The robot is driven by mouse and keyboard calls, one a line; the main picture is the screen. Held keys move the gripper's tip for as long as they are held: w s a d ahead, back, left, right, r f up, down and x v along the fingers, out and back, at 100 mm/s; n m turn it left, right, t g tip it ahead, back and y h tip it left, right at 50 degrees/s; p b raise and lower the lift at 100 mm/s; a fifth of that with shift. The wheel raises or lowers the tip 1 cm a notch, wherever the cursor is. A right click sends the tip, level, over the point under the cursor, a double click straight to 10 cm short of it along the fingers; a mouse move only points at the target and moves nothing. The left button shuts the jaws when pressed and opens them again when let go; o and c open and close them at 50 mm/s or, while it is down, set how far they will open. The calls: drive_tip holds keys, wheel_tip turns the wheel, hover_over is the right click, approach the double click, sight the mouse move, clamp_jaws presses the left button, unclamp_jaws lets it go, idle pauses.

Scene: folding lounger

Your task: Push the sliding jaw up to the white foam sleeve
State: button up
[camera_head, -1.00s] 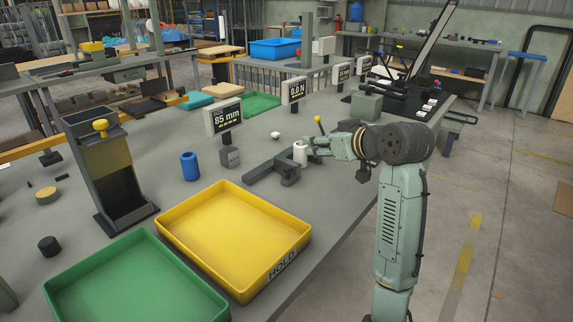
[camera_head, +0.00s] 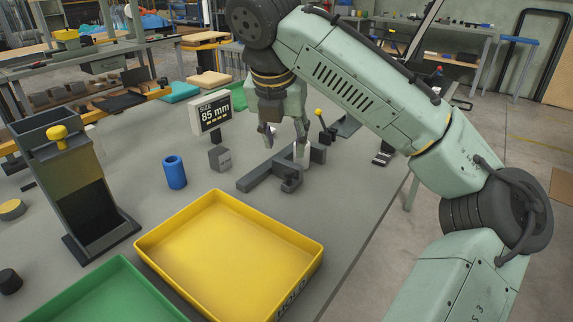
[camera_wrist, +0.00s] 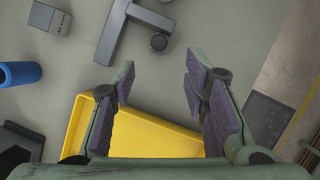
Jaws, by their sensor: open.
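The dark grey fixture (camera_head: 262,178) lies on the bench behind the yellow tray, and it also shows in the wrist view (camera_wrist: 110,38). A block with a round knob (camera_head: 292,182) sits on its near side and looks like the sliding jaw; the knob also shows in the wrist view (camera_wrist: 159,42). The white foam sleeve (camera_head: 302,154) stands upright at the fixture's far end, partly behind my finger. I cannot tell the exact gap between jaw and sleeve. My gripper (camera_head: 285,137) points down, open and empty, close above the sleeve; its spread fingers also show in the wrist view (camera_wrist: 158,75).
A yellow tray (camera_head: 150,243) and a green tray (camera_head: 65,300) are in front. A yellow-knobbed lever (camera_head: 322,125) stands behind the sleeve.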

sight(289, 172)
drive_tip(key=x, duration=0.9)
drive_tip(key=shift+w+f, duration=0.2)
drive_tip(key=shift+f, duration=0.15)
drive_tip(key=shift+c, duration=0.6)
clamp_jaws()
